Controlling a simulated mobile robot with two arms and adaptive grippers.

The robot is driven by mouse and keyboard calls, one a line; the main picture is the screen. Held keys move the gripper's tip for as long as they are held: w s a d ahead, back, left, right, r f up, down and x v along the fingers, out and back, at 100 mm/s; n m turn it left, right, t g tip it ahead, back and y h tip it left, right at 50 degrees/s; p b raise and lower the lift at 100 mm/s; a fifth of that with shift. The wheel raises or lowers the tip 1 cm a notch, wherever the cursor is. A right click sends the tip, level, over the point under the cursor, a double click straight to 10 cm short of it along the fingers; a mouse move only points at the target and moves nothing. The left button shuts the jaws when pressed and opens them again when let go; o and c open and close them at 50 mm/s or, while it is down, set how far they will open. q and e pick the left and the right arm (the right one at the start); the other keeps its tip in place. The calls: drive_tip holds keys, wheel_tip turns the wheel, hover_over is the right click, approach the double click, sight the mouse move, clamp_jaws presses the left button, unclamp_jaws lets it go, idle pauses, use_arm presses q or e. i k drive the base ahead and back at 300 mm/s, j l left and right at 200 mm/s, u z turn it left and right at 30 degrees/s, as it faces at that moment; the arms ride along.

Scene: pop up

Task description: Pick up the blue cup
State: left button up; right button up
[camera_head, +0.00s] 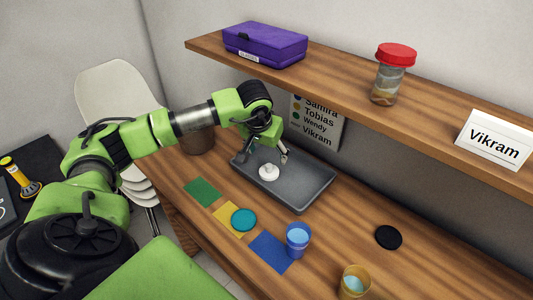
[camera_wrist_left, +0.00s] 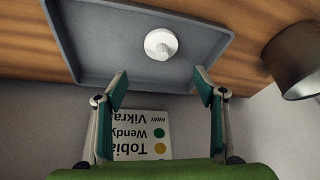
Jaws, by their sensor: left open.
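The blue cup (camera_head: 297,240) stands upright on the wooden desk, at the right edge of a blue square (camera_head: 268,254). My left gripper (camera_head: 266,158) is over the grey tray (camera_head: 308,190), behind and left of the blue cup and well apart from it. In the left wrist view my left gripper (camera_wrist_left: 160,84) is open, with nothing between its fingers. A white knobbed object (camera_wrist_left: 160,44) lies in the tray beyond the fingertips. The blue cup is not in the left wrist view. My right gripper is not in view.
A yellow cup (camera_head: 354,282), a black disc (camera_head: 388,237) and a teal disc (camera_head: 243,219) are on the desk. A shelf (camera_head: 350,88) overhangs the back, holding a purple case (camera_head: 265,44) and a red-lidded jar (camera_head: 392,75). A dark pot (camera_wrist_left: 300,60) stands beside the tray.

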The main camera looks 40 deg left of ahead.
sight(299, 234)
drive_tip(key=k, duration=1.5)
